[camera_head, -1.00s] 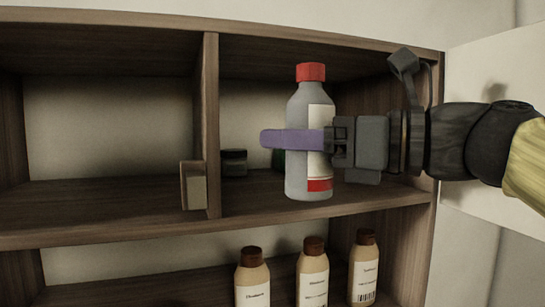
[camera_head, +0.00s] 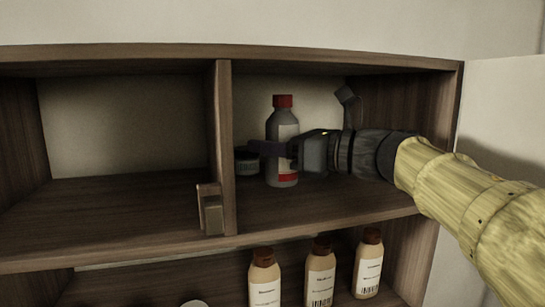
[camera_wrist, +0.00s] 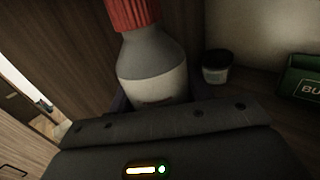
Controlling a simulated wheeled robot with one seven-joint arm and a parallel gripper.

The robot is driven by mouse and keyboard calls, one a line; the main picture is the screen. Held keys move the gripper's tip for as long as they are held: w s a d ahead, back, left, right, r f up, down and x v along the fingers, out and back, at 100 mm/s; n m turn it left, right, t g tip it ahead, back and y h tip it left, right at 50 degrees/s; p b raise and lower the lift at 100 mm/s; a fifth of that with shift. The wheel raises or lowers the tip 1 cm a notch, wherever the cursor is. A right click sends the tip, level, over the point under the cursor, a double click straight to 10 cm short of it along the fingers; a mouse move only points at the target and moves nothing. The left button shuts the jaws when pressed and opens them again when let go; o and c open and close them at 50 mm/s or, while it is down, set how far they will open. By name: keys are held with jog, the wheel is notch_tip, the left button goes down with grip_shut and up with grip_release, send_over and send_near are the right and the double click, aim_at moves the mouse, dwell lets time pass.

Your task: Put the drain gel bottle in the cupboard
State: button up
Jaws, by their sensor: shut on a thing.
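The drain gel bottle (camera_head: 284,130) is grey with a red cap and a white and red label. It is upright inside the upper right compartment of the cupboard (camera_head: 226,150). My gripper (camera_head: 272,150) reaches in from the right and is shut around the bottle's middle. In the wrist view the bottle (camera_wrist: 150,70) stands just beyond the gripper body, its lower part hidden. The bottle's base is close to the shelf floor; I cannot tell whether it touches.
A small dark jar (camera_head: 246,161) stands behind the bottle at left; it also shows in the wrist view (camera_wrist: 216,66), with a green box (camera_wrist: 300,78) farther right. Several brown-capped bottles (camera_head: 320,272) stand on the lower shelf. The upper left compartment is empty.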

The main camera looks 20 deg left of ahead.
aim_at(272, 163)
jog(key=shift+w+a+r+p, duration=0.1)
jog(key=shift+w+p, duration=0.15)
jog(key=shift+p, duration=0.05)
jog(key=shift+w+a+p, duration=0.15)
jog(key=shift+w+p, duration=0.05)
jog(key=shift+p, duration=0.1)
notch_tip(272, 163, down, 3)
jog(key=shift+p, duration=0.9)
jog(key=shift+s+f, duration=0.2)
jog(key=shift+f, duration=0.1)
jog(key=shift+w+f, duration=0.15)
jog(key=shift+w, duration=0.15)
jog(key=o, duration=1.1)
jog(key=shift+s, duration=0.3)
jog(key=shift+w, duration=0.1)
